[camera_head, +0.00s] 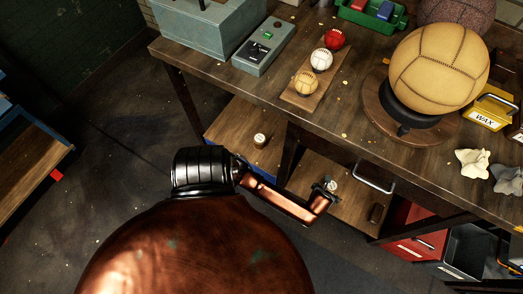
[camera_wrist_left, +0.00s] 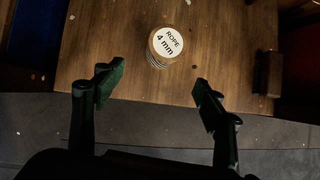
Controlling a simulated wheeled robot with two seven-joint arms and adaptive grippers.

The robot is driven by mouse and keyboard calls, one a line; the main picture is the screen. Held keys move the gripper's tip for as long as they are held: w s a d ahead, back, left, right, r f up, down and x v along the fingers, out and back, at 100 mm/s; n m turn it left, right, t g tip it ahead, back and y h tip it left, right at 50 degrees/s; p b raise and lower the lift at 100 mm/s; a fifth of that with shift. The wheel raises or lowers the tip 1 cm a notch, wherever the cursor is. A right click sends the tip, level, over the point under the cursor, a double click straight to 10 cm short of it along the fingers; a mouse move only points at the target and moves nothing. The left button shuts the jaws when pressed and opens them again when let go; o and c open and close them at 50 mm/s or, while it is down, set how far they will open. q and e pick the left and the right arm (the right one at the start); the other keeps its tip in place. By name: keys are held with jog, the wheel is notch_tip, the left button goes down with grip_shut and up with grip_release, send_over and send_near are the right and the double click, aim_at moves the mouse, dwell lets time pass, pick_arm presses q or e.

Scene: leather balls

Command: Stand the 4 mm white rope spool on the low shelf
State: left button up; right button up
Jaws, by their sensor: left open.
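The rope spool (camera_wrist_left: 165,45), with a round white top label reading "ROPE 4 mm", stands upright on a wooden board (camera_wrist_left: 100,35) in the left wrist view. In the head view a small pale-topped spool (camera_head: 331,186) shows at my left gripper (camera_head: 325,190), partly covered by it; it appears to be the same one, on the low wooden shelf (camera_head: 345,210) under the bench. In the wrist view my left gripper (camera_wrist_left: 158,78) is open and empty, its fingers apart on the near side of the spool, not touching it. My right gripper is not in view.
Another small pale-topped spool (camera_head: 260,140) stands on the left shelf section. A dark block (camera_wrist_left: 268,72) lies right of the labelled spool. The bench top (camera_head: 345,125) overhangs the shelf, with dark legs between sections. A red drawer box (camera_head: 412,230) stands at right.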

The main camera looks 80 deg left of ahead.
pick_arm(q)
jog(key=s+d+f+n+g+h, duration=0.1)
jog(key=s+d+n+g+h, duration=0.15)
jog(key=s+n, duration=0.65)
jog(key=s+d+f+n+g+h, duration=0.1)
jog(key=s+d+n, duration=0.3)
jog(key=s, duration=0.9)
jog(key=s+a+r+n+g, duration=0.1)
jog(key=s+r+n, duration=0.2)
jog(key=s+n, duration=0.3)
jog(key=s+a+r+n+h, duration=0.1)
jog(key=s+r+n, duration=0.2)
jog(key=s+n, duration=0.4)
jog(key=s, duration=0.3)
jog(key=shift+n+g, duration=0.3)
jog(key=shift+g, duration=0.05)
jog(key=shift+w+f, duration=0.1)
